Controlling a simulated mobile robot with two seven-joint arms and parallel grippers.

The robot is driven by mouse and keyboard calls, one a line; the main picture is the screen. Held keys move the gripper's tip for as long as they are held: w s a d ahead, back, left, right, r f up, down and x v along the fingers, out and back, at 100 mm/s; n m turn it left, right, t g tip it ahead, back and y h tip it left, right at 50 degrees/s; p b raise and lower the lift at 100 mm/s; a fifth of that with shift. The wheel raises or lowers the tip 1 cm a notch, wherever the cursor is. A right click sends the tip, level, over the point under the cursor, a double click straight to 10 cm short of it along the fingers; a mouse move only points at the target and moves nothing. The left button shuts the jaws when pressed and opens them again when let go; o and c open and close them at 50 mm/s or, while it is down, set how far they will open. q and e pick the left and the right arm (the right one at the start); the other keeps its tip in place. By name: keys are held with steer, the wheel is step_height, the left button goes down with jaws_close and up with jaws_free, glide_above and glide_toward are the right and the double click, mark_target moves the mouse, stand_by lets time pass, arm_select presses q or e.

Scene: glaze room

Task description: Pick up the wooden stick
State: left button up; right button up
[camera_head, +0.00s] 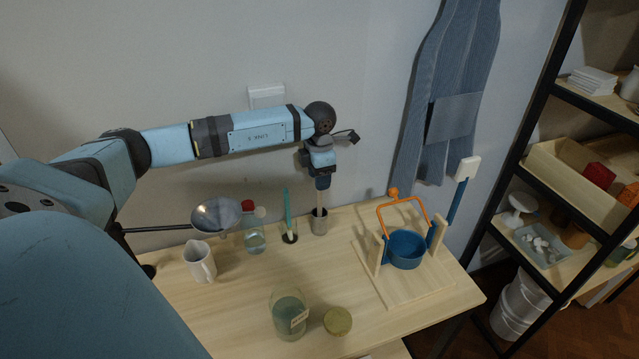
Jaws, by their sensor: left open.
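The wooden stick (320,200) stands upright in a small metal cup (319,224) near the back edge of the table. Only a short pale length shows between my gripper and the cup's rim. My left gripper (322,183) points down right above the cup, at the top of the stick. It is open. The fingers hide the stick's upper end, and I cannot tell whether they touch it. My right gripper is not in view.
Left of the cup are a glass with a teal stick (288,215), a bottle (254,237), a ladle (216,214) and a white pitcher (200,262). A jar (289,313) and round lid (337,321) stand in front. A blue pot (406,249) with orange handle is right.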

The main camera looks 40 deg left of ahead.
arm_select(q)
steer(key=shift+w+f, duration=0.1)
steer(key=shift+f, duration=0.65)
jaws_close()
steer(key=shift+r, duration=0.1)
